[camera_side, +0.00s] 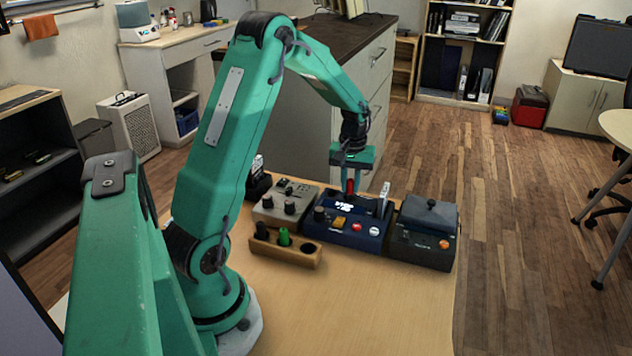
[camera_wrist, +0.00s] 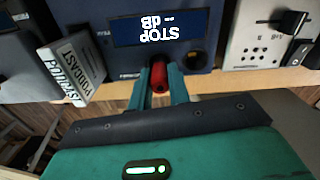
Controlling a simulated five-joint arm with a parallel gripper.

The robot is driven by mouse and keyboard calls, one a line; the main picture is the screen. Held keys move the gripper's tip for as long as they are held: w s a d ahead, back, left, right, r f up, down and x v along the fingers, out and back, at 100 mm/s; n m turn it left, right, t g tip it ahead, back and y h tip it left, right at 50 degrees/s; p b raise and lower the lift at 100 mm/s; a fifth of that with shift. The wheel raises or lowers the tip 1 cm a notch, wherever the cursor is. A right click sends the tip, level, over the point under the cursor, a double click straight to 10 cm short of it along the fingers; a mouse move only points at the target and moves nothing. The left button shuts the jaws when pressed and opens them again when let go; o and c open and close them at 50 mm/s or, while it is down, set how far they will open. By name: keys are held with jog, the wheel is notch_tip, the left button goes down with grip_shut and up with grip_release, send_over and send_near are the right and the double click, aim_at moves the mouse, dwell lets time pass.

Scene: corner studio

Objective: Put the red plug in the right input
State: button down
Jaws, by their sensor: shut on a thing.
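My gripper (camera_side: 351,170) is shut on the red plug (camera_side: 349,186) and holds it upright over the blue device (camera_side: 347,236). In the wrist view the red plug (camera_wrist: 159,77) sits between the two green fingers, in front of the device's lit display (camera_wrist: 160,27). A dark round part (camera_wrist: 195,61) shows on the blue device in the wrist view, just beside the plug. I cannot tell whether the plug tip touches the device. The right input is not clearly visible in the side view.
A wooden rack (camera_side: 277,250) with a green plug (camera_side: 284,237) and a dark plug stands in front. A grey device (camera_side: 285,203) is left of the blue one, a dark box (camera_side: 424,235) right. A podcast card (camera_wrist: 72,70) stands near the plug. The front table is clear.

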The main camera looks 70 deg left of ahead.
aim_at(351, 180)
jog(key=shift+f, duration=0.6)
dwell(0.7)
jog(key=c, duration=1.6)
grip_release()
jog(key=shift+r, duration=0.1)
jog(key=shift+r, duration=5.35)
jog(key=shift+d+r, duration=0.1)
jog(key=shift+r, duration=0.05)
